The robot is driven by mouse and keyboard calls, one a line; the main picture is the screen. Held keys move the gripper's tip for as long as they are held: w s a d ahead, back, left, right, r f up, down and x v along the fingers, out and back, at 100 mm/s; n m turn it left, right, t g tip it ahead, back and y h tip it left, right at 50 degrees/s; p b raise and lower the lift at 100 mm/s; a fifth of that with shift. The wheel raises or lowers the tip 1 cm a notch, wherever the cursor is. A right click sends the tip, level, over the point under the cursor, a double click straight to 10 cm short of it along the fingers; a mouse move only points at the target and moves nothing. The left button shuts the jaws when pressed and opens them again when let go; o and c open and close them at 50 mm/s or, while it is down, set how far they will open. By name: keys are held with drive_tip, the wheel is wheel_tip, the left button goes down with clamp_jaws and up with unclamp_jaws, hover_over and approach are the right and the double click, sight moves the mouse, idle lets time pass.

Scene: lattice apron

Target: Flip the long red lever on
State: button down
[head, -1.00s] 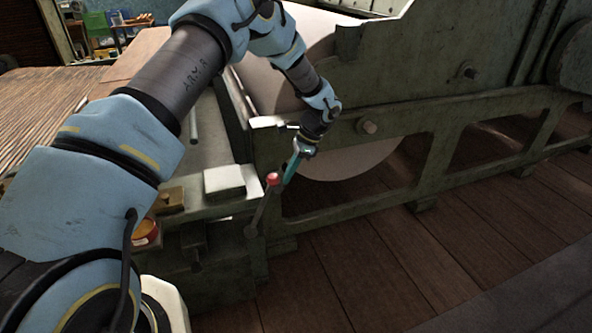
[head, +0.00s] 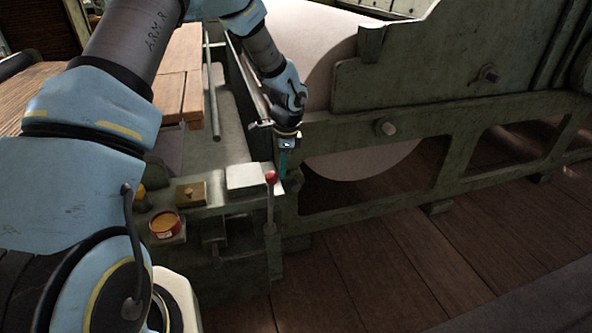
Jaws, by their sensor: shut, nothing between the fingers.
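The long lever has a red ball knob (head: 271,177) on a thin dark shaft (head: 270,212). It stands close to upright at the front corner of the green machine's bench in the head view. My gripper (head: 284,168) points down just to the right of the knob, with its teal fingers shut and empty. The fingertips come close to the knob and upper shaft. I cannot tell whether they touch it.
A pale block (head: 246,177), a small wooden block (head: 191,194) and an open orange tin (head: 166,225) sit on the bench left of the lever. The machine's green side frame (head: 340,137) and large pale roller (head: 365,160) stand behind. The plank floor (head: 400,270) at right is clear.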

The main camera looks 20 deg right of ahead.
drive_tip(key=w+a+f+h+p, duration=0.1)
drive_tip(key=a, duration=1.2)
drive_tip(key=shift+w+a+f+h, duration=0.15)
drive_tip(key=shift+a+h, duration=0.2)
drive_tip(key=shift+h, duration=0.05)
drive_tip(key=shift+p, duration=0.3)
wheel_tip(320, 180, up, 12)
drive_tip(key=s, duration=0.1)
drive_tip(key=shift+d, duration=0.45)
drive_tip(key=shift+s, duration=0.1)
